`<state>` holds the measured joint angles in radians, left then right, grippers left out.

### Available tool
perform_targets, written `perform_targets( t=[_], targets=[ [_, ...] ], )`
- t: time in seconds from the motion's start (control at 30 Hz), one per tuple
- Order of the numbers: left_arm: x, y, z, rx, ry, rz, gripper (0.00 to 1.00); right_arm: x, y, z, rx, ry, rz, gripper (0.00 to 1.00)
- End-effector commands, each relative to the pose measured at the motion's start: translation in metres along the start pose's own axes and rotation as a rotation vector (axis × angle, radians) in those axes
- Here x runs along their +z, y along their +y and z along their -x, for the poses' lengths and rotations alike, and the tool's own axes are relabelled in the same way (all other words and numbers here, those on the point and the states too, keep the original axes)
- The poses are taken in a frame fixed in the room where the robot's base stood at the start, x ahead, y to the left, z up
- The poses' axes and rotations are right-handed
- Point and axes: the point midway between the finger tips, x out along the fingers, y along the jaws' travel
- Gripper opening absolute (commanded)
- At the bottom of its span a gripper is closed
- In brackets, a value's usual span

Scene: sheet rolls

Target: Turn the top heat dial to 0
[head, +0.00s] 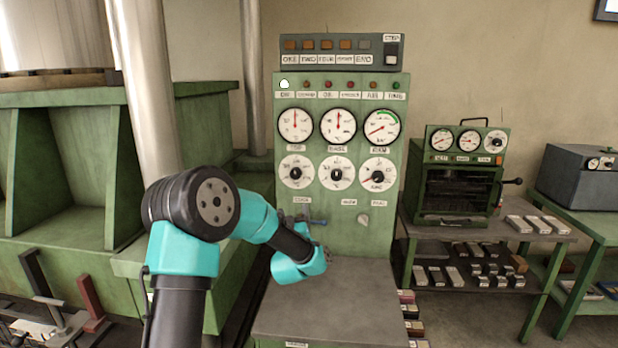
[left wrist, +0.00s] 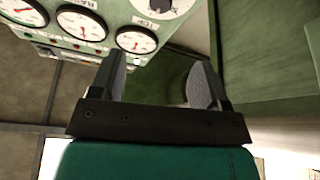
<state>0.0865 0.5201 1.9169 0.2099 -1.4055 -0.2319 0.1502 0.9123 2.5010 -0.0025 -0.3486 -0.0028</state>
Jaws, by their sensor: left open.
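The control panel (head: 345,225) is green and has three round white dials below three gauges. The left dial (head: 296,172), under the gauge labelled TOP, has a black knob; its setting is too small to read. In the left wrist view a dial with a TOP label (left wrist: 160,8) is cut off at the upper edge. My left gripper (left wrist: 160,80) is open with nothing between its fingers. In the head view it is in front of the panel below the left dial, mostly hidden by my wrist, and apart from the dial. My right gripper is not in view.
The middle dial (head: 336,173) and right dial (head: 377,175) are close beside the left one. A grey ledge (head: 330,300) juts out below. The large green press (head: 60,180) stands at left.

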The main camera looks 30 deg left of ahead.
Motion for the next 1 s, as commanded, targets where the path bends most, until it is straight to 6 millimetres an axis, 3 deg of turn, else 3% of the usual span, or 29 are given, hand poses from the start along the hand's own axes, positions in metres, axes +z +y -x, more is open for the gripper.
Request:
perform_targets(
  t=[0.27, 0.47, 1.0],
  targets=[
    [0.001, 0.001, 0.000, 0.002, -0.004, 0.001, 0.70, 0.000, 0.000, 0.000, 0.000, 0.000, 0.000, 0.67],
    [0.002, 0.001, -0.010, 0.001, -0.003, 0.001, 0.70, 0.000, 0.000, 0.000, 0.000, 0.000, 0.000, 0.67],
    [0.002, 0.001, -0.089, 0.002, -0.002, 0.001, 0.70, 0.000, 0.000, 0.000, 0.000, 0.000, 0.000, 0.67]
  ],
)
